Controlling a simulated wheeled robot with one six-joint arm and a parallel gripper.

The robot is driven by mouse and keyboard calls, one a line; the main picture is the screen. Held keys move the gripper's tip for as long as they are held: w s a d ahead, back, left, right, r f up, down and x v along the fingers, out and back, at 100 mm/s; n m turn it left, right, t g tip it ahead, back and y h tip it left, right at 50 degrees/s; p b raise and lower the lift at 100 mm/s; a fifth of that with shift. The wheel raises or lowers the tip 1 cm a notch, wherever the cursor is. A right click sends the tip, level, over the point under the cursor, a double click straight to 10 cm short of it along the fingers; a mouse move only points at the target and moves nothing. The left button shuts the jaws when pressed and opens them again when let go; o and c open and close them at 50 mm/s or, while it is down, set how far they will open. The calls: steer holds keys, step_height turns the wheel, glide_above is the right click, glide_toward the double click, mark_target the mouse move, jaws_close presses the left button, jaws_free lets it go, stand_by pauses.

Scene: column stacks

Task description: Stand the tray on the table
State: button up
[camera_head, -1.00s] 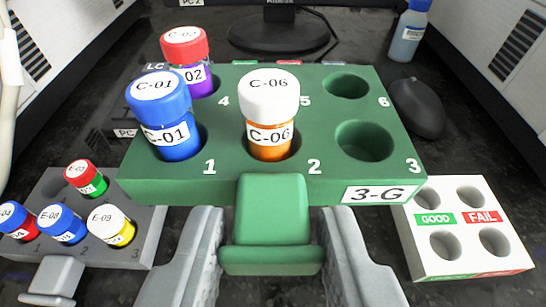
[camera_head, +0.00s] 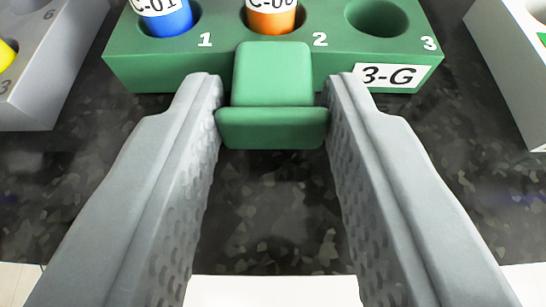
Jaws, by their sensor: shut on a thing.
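The green tray (camera_head: 250,78), labelled 3-G, spans the top of the view, with its far part cut off. A blue vial (camera_head: 166,20) sits in hole 1 and an orange vial (camera_head: 271,20) in hole 2. Hole 3 (camera_head: 378,17) is empty. My gripper (camera_head: 273,92) is shut on the tray's green handle (camera_head: 272,125), one grey finger on each side. The dark speckled table (camera_head: 270,220) lies below. I cannot tell whether the tray's underside touches it.
A grey rack (camera_head: 50,80) with a yellow vial (camera_head: 6,55) is at the left. A white block (camera_head: 505,65) is at the right, cut off. Bare table lies between them and the tray. The table's front edge (camera_head: 270,275) shows at the bottom.

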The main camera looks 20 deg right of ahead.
steer(key=o, duration=1)
steer(key=shift+s+a+r, duration=0.1)
steer(key=shift+s+r, duration=0.2)
steer(key=shift+s, duration=0.2)
steer(key=v, duration=1.1)
steer(key=shift+f, duration=0.2)
